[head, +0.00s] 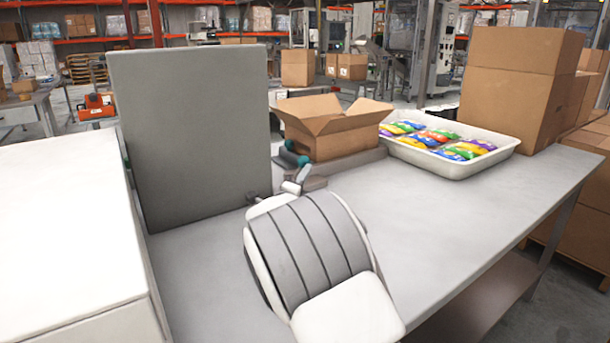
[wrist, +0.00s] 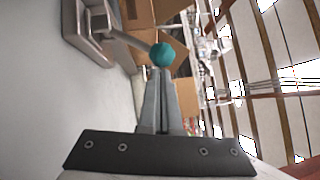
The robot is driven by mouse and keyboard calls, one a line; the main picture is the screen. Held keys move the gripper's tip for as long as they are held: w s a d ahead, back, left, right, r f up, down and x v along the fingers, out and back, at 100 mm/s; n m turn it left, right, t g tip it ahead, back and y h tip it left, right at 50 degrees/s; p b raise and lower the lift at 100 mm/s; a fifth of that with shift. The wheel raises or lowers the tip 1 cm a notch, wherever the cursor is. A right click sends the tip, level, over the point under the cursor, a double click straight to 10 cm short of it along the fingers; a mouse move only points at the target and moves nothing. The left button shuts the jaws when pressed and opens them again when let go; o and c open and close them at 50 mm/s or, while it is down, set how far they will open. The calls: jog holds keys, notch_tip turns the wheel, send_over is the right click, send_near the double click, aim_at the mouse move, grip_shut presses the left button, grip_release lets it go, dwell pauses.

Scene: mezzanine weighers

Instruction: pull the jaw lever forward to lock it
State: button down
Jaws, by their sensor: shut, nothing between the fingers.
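The jaw lever is a thin grey rod (wrist: 134,40) ending in a round teal knob (wrist: 162,54). In the wrist view it runs from a grey metal fixture (wrist: 88,28) at upper left. My gripper (wrist: 161,76) has its fingers together and empty. The fingertips appear right at the knob, but I cannot tell whether they touch it. In the head view the teal knob (head: 303,161) shows just above the end of my arm, beside the low grey fixture (head: 345,163). My arm hides part of the fixture there.
A tall grey panel (head: 190,135) stands at left on the grey table (head: 440,215). An open carton (head: 335,135) is close behind the knob. A white tray (head: 470,167) of colourful packets and a large carton (head: 520,85) stand to the right. The front right tabletop is clear.

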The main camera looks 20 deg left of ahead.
aim_at(301, 159)
jog(key=shift+r, duration=0.15)
jog(key=shift+w+a+r+n+p, duration=0.1)
jog(key=shift+w+r+n+p, duration=0.15)
jog(key=shift+p, duration=0.35)
jog(key=shift+a+r+n+g+p, duration=0.1)
jog(key=shift+n+g+p, duration=0.2)
jog(key=shift+p, duration=0.15)
jog(key=r+p, duration=0.1)
jog(key=p, duration=0.1)
jog(key=a+r+n+g+p, duration=0.1)
jog(key=p, duration=0.2)
jog(key=shift+w+r+n+p, duration=0.2)
jog(key=shift+w+n+p, duration=0.05)
jog(key=shift+w+p, duration=0.15)
jog(key=w+a+r+n+g+p, duration=0.1)
jog(key=w+a+p, duration=0.3)
jog(key=p, duration=0.6)
jog(key=shift+w+a+r+n+g, duration=0.35)
jog(key=shift+a+n+g, duration=0.25)
jog(key=shift+n, duration=0.1)
jog(key=shift+s+r, duration=0.15)
jog(key=shift+s, duration=0.05)
